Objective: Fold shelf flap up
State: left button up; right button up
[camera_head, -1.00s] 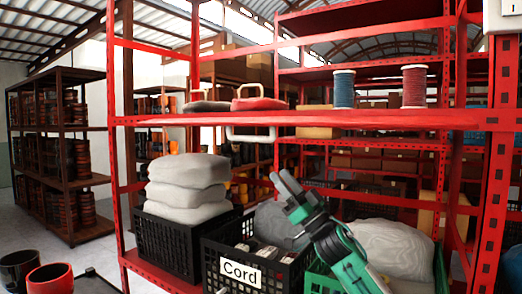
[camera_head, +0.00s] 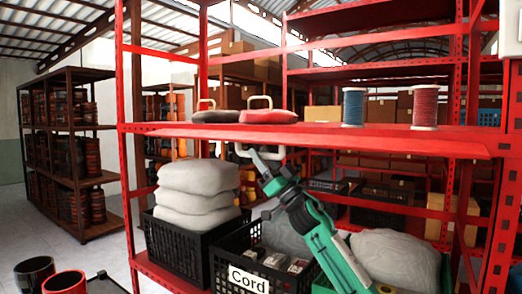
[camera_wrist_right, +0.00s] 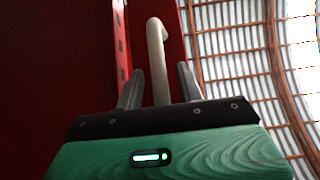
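The red shelf flap (camera_head: 330,141) runs along the front of the shelf at mid-height, its face visible as a long, narrow red strip. A cream U-shaped handle (camera_head: 240,150) hangs at its lower edge. My right gripper (camera_head: 266,160) has come up from below and is at the handle. In the right wrist view, the handle (camera_wrist_right: 157,62) runs up between the two fingers (camera_wrist_right: 158,88), with gaps on both sides, so the gripper is open around it. The red surface (camera_wrist_right: 60,60) fills the left of that view. My left gripper is not in view.
Below stand stacked grey sacks (camera_head: 195,190), a black crate (camera_head: 180,245) and a "Cord" crate (camera_head: 225,262). Red uprights flank the bay.

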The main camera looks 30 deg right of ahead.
jog(key=shift+w+a+r, duration=0.1)
jog(key=shift+w+r, duration=0.1)
grip_shut()
